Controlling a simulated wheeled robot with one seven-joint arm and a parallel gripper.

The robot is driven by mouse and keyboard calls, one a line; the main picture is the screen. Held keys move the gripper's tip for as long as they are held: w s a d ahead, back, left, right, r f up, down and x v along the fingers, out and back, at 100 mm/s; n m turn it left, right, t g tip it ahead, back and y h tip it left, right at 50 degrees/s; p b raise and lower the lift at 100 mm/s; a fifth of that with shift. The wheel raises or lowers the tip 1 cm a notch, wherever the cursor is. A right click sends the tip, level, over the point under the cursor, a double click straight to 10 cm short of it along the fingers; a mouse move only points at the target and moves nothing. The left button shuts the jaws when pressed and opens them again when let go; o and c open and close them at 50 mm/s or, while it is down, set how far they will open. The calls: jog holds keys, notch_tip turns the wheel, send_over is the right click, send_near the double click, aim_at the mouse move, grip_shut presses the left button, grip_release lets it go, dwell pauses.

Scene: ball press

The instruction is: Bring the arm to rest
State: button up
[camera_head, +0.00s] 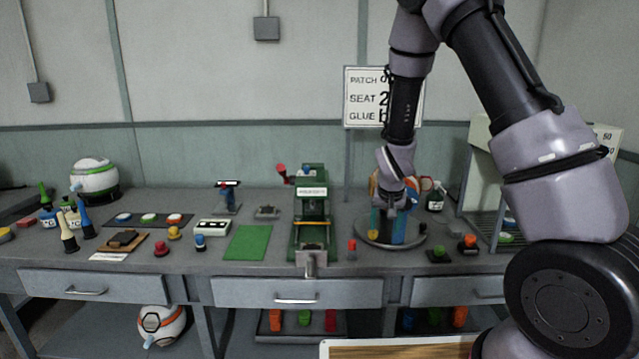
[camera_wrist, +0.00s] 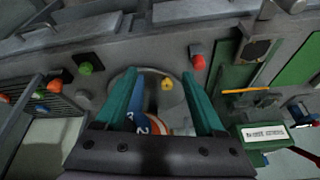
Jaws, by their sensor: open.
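My gripper (camera_head: 388,226) is at the round grey turntable (camera_head: 360,237) on the right part of the workbench. In the wrist view my gripper (camera_wrist: 158,88) has its two teal fingers wide apart with a clear gap between them. A small yellow piece (camera_wrist: 166,83) lies on the turntable beyond the fingertips. A blue, white and orange ball (camera_wrist: 150,124) shows low between the fingers, close to the palm; its contact with them cannot be told. My arm reaches down from the upper right in the head view.
A green press (camera_head: 312,215) stands left of the turntable, with a red piece (camera_head: 351,246) between them. A grey rack (camera_head: 485,215) stands to the right. A sign (camera_head: 362,84) rises behind my arm. Small coloured parts lie along the bench. The air above its left half is free.

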jog(key=s+d+r+y, duration=0.1)
jog(key=s+r, duration=0.2)
jog(key=r, duration=0.5)
jog(key=s+d+r+m+t+y, duration=0.1)
jog(key=s+r, duration=0.2)
jog(key=r, duration=0.4)
jog(key=s+d+r, duration=0.2)
jog(key=s+r, duration=0.1)
jog(key=r, duration=0.5)
jog(key=s+d+r+t, duration=0.1)
jog(key=s+r, duration=0.4)
jog(key=s, duration=0.3)
jog(key=s+d+r, duration=0.1)
jog(key=s+r, duration=0.4)
jog(key=s, duration=0.3)
jog(key=shift+s+r+t+y, duration=0.25)
jog(key=shift+s+t+y, duration=0.05)
jog(key=shift+s+t, duration=0.1)
